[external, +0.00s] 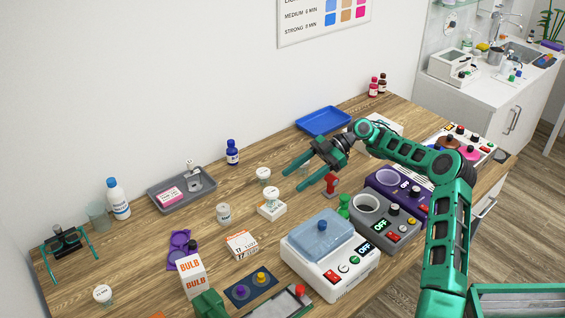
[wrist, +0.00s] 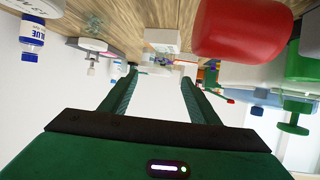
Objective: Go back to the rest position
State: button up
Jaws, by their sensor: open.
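My gripper (external: 291,180) is open in the external view, its two green fingers apart and pointing left over the middle of the wooden table (external: 135,240). Nothing shows between the fingers. My green arm reaches up from the right and bends over toward the table. In the wrist view my gripper (wrist: 158,76) also shows open and empty, with the table along the top of the picture. A big red rounded object (wrist: 243,28) looms close at the upper right there. In the external view a red-handled object (external: 331,185) stands just right of the fingers.
Below the gripper are a white box with a jar (external: 272,208) and a white device with a blue lid (external: 318,240). A blue tray (external: 323,121) lies behind it. Grey (external: 385,232) and purple (external: 400,190) devices stand near my arm. Air above the table's left is clear.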

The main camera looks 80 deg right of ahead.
jog(key=shift+s+d+r, duration=0.25)
jog(key=shift+s+d, duration=0.1)
jog(key=shift+s, duration=0.15)
dwell(0.3)
